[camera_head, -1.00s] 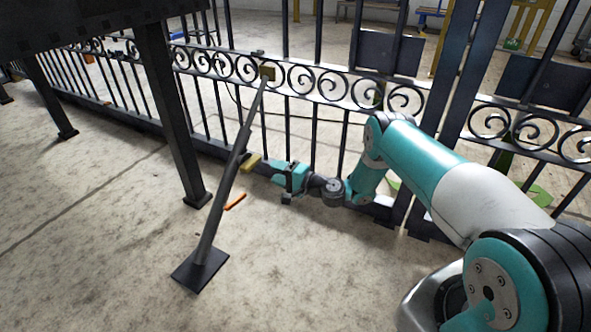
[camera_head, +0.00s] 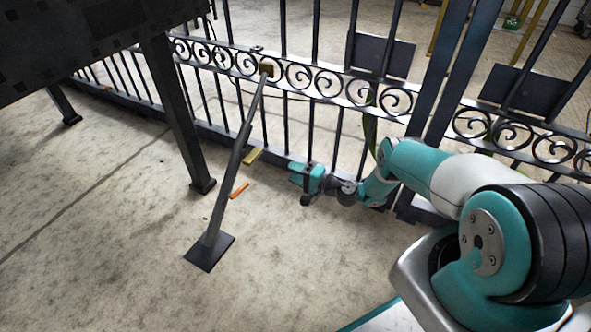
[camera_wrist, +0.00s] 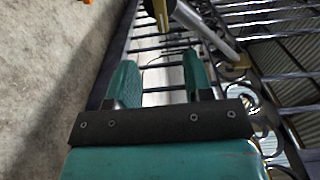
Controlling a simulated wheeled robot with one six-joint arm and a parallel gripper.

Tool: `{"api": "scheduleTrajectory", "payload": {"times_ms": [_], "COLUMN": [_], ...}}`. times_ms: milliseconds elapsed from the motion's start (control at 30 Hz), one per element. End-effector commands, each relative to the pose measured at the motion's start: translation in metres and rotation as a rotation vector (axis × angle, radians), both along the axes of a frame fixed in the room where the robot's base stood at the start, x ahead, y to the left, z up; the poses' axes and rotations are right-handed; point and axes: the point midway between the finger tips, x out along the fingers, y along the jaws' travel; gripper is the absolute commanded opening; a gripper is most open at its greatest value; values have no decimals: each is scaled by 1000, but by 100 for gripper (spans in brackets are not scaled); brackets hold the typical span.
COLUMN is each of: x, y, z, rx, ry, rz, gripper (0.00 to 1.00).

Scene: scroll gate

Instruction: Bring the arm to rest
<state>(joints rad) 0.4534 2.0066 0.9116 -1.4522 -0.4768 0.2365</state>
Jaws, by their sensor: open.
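My gripper (camera_head: 305,182) is low beside the foot of the black scroll gate (camera_head: 318,84), with teal fingers. In the wrist view my gripper (camera_wrist: 157,78) has its two fingers apart, with nothing between them. My arm is bent, reaching from the lower right toward the gate.
A grey slanted brace (camera_head: 234,165) runs from a dark floor plate (camera_head: 209,252) to a yellowish pad (camera_head: 266,70) on the gate. An orange stick (camera_head: 239,190) lies on the floor. A dark structure on legs (camera_head: 175,110) stands at left. Floor at front left is clear.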

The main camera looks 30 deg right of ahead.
Motion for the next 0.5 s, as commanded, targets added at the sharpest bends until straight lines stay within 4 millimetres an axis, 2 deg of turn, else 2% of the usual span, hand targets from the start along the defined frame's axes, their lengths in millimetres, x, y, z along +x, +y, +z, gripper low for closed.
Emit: {"api": "scheduleTrajectory", "payload": {"times_ms": [367,500], "x": [0,10], "y": [0,5], "z": [0,13], "rx": [0,-28], "ry": [0,-5], "rz": [0,33], "gripper": [47,47]}}
